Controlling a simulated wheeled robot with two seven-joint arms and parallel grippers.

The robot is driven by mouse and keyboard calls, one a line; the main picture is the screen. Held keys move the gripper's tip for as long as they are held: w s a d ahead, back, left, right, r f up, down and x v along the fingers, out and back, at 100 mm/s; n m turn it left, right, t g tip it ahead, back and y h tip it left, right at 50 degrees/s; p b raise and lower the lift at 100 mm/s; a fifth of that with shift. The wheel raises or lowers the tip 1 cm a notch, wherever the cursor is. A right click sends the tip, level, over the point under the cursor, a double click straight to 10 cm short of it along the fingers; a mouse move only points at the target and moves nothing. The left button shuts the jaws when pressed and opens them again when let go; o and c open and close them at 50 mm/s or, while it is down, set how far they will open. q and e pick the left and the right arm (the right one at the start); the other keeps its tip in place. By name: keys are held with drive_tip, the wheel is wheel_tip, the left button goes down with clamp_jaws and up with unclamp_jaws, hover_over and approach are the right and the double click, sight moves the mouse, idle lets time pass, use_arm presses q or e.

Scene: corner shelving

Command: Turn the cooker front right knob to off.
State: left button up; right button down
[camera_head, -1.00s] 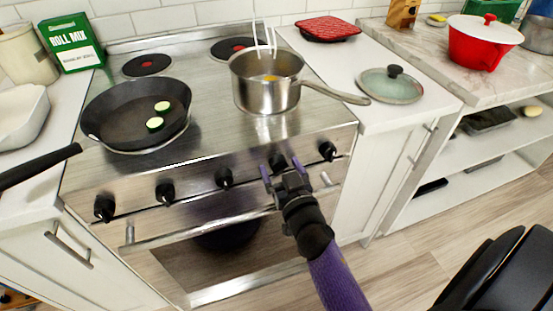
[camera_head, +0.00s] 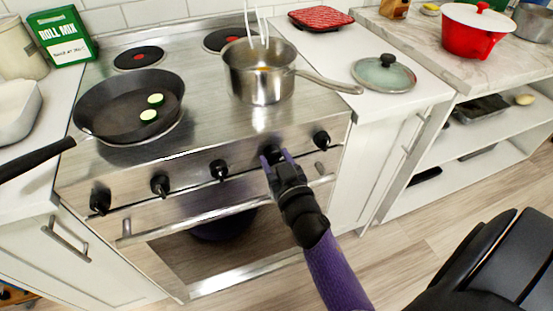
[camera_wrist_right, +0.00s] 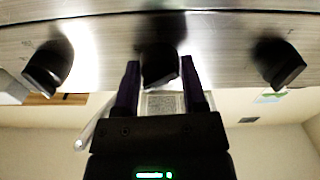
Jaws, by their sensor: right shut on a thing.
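The steel cooker (camera_head: 215,125) has a row of several black knobs along its front panel. My right gripper (camera_head: 276,160) is at the second knob from the right (camera_head: 272,151). In the right wrist view its two purple fingers (camera_wrist_right: 160,88) stand on either side of that knob (camera_wrist_right: 160,62), shut on it. The finger contact is partly hidden in the head view. The rightmost knob (camera_head: 321,139) is free to the right of the gripper. The wrist view also shows a free knob on each side. My left gripper is not in view.
A steel pot (camera_head: 258,78) stands on the right front of the hob, its handle pointing right. A black frying pan (camera_head: 110,105) with green slices is at the left front. A rail (camera_head: 200,218) runs below the knobs. A glass lid (camera_head: 385,76) lies on the right counter.

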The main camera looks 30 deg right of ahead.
drive_tip(key=shift+n, duration=1.2)
drive_tip(key=n, duration=0.3)
drive_tip(key=shift+n, duration=0.3)
drive_tip(key=n, duration=0.3)
drive_tip(key=shift+n+p, duration=0.3)
drive_tip(key=shift+n, duration=0.5)
drive_tip(key=shift+c, duration=1.3)
unclamp_jaws()
drive_tip(key=shift+o, duration=0.6)
